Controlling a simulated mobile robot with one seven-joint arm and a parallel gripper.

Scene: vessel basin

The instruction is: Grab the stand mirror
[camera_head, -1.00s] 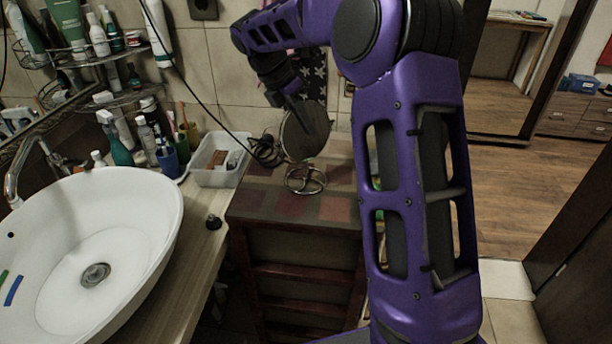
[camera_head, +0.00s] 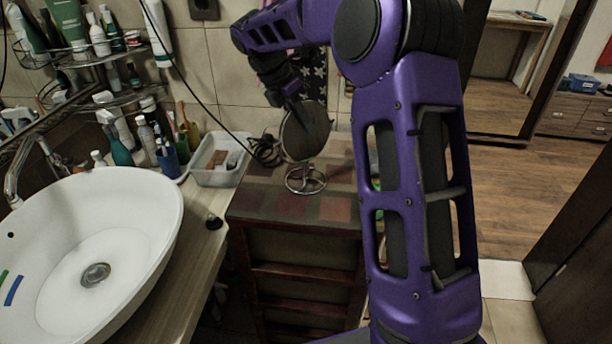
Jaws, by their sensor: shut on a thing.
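The stand mirror (camera_head: 306,132) is a round disc on a short stem with a wire ring base (camera_head: 306,180). It stands upright on, or very close above, the reddish wooden cabinet (camera_head: 262,208); I cannot tell if the base touches. My gripper (camera_head: 297,112) reaches down from above and is shut on the upper left edge of the mirror. The fingertips are small and dark here, partly lost against the disc.
A white basin (camera_head: 140,215) fills the left on a wooden counter. A clear plastic tub (camera_head: 212,162) and a coiled black cable (camera_head: 266,152) lie just left of the mirror. Bottles crowd the corner shelves (camera_head: 110,92). A tiled wall is behind; open floor (camera_head: 505,195) is at right.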

